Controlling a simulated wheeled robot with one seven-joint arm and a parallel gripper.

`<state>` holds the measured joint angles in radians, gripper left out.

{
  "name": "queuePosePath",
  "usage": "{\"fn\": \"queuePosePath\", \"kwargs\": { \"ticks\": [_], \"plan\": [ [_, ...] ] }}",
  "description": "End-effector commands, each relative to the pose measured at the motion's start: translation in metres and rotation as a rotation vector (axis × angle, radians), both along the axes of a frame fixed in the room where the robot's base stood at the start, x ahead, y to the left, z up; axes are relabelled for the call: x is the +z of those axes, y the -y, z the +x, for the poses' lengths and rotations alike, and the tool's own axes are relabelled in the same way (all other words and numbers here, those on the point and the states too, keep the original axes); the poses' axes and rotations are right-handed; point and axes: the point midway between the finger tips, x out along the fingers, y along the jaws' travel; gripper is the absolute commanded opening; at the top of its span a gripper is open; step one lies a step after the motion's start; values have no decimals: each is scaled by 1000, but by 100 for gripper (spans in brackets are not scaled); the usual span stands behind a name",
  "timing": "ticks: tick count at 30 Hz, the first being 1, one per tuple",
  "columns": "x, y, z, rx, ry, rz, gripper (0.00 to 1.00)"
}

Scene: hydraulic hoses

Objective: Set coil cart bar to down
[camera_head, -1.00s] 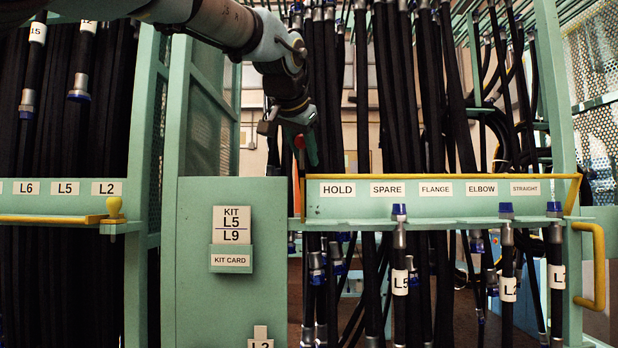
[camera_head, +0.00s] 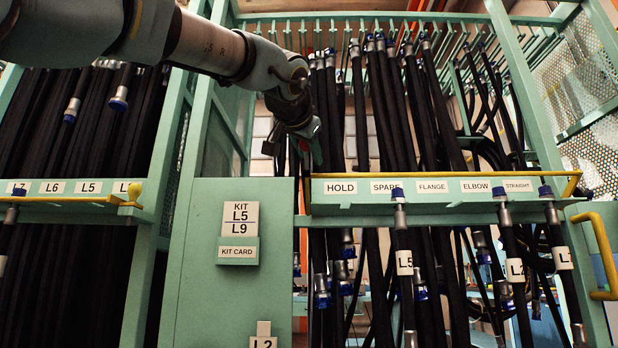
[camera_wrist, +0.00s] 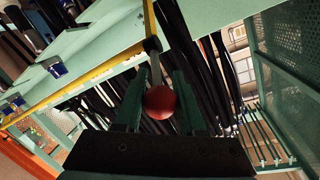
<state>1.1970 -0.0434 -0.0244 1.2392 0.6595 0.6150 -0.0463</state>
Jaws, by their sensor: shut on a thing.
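The coil cart bar (camera_head: 440,176) is a yellow bar along the top of the green label panel, which reads HOLD, SPARE, FLANGE, ELBOW and STRAIGHT. In the wrist view the yellow bar (camera_wrist: 98,72) runs diagonally, with a short pale stem leading to a red ball knob (camera_wrist: 160,102). My gripper (camera_wrist: 161,76) is shut on this knob, with a green finger on each side. In the head view my gripper (camera_head: 304,152) is at the left end of the bar, above the panel; its fingertips and the knob are hard to make out there.
Black hoses (camera_head: 390,105) hang close behind and below the panel. A green post with a KIT CARD holder (camera_head: 238,250) stands left of it. Another hose rack (camera_head: 75,208) is at far left. A yellow handle (camera_head: 606,255) is at right.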

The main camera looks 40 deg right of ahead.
Motion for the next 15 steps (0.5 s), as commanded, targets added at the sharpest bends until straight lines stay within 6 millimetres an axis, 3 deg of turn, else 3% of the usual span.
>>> {"fn": "queuePosePath", "kwargs": {
  "ticks": [1, 15],
  "plan": [
    [-15, -2, -2, -1, 20, -17, 0],
    [-43, -12, -15, 0, 197, -161, 0]
  ]
}}
